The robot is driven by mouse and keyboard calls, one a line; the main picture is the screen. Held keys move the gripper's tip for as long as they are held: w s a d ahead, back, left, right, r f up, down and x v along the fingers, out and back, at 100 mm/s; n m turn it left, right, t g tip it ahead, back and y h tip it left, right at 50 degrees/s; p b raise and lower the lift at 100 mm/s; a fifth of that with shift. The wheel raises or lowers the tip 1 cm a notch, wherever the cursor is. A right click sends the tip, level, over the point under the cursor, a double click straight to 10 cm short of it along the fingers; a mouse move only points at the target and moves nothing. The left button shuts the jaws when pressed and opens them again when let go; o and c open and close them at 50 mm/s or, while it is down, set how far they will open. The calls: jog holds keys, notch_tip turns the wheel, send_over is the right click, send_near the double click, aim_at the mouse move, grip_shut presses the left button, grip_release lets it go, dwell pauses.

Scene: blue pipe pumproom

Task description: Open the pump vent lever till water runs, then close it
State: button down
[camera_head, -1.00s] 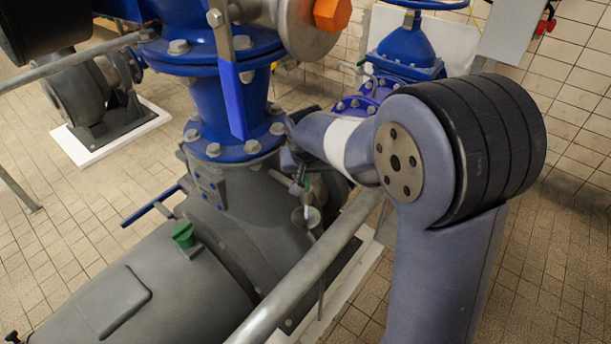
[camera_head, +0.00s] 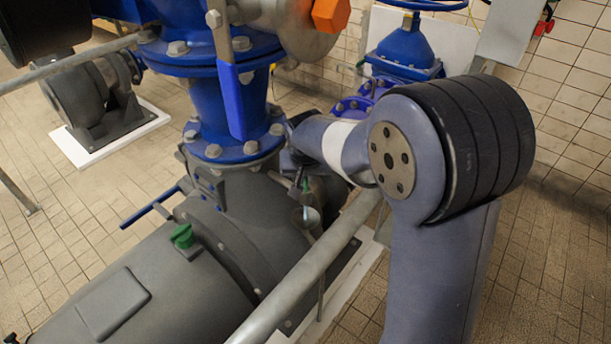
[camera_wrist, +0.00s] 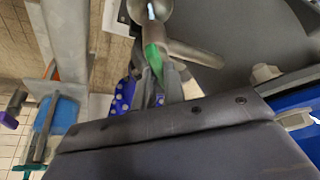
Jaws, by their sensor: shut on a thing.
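The green vent lever (camera_wrist: 154,62) shows in the wrist view, at the grey pump casing (camera_head: 245,225). My gripper (camera_wrist: 153,82) is shut on it; the dark gripper body covers the lower part of this view and hides some of the grip. A pale blue-white streak, looking like running water, shows at the funnel in both views.
A grey rail (camera_head: 300,285) runs diagonally in front of the pump, close to my arm. A blue flanged pipe (camera_head: 210,115) with a blue-handled lever (camera_head: 230,100) rises above the casing. A green cap (camera_head: 182,236) sits on the casing. Tiled floor is open at the right.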

jog(key=shift+m, duration=0.3)
jog(key=m+b, duration=0.1)
jog(key=m+h+b, duration=0.1)
jog(key=m, duration=0.1)
jog(key=shift+a+f+h, duration=0.1)
jog(key=shift+a+h, duration=0.05)
jog(key=shift+h, duration=0.15)
jog(key=shift+w+m+g+h+b, duration=0.1)
jog(key=shift+m+g+h+b, duration=0.2)
jog(key=shift+m, duration=0.9)
jog(key=shift+m+g+h+b, duration=0.2)
jog(key=shift+m+h+b, duration=0.2)
jog(key=shift+m, duration=0.8)
jog(key=c, duration=1.5)
grip_release()
